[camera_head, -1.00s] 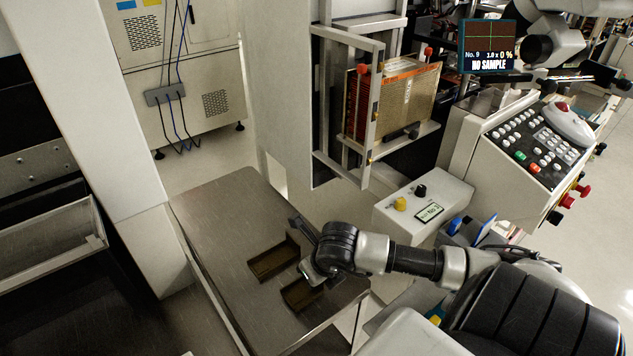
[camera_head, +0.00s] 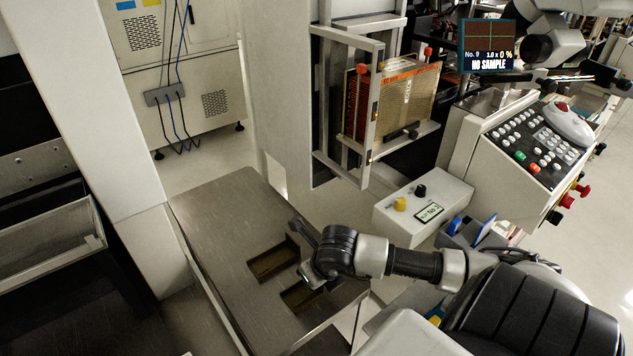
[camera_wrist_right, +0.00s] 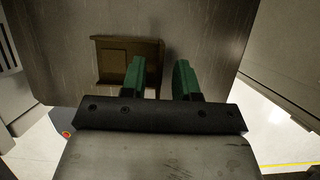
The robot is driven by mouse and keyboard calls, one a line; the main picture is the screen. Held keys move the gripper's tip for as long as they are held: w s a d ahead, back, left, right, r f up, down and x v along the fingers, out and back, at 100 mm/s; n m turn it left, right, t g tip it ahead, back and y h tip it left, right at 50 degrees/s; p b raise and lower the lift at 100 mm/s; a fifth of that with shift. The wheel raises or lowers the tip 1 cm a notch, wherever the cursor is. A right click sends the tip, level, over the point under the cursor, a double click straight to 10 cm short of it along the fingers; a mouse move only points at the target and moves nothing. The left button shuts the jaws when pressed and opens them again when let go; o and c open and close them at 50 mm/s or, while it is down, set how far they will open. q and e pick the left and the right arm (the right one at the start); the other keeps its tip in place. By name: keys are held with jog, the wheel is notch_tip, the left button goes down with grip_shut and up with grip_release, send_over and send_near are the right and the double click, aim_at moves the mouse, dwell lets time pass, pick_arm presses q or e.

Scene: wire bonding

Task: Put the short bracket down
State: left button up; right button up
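One (camera_head: 272,263) is farther back. My left gripper is not in view.
The grey metal table (camera_head: 215,215) is clear at its back and left. A white control box (camera_head: 422,205) with yellow and black buttons stands to the right. A frame holding an orange-edged magazine (camera_head: 405,100) is behind the table.

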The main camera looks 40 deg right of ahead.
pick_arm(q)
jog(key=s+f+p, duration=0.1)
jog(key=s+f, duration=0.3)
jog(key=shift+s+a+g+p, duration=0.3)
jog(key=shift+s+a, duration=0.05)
pick_arm(e)
jog(key=v, duration=1.2)
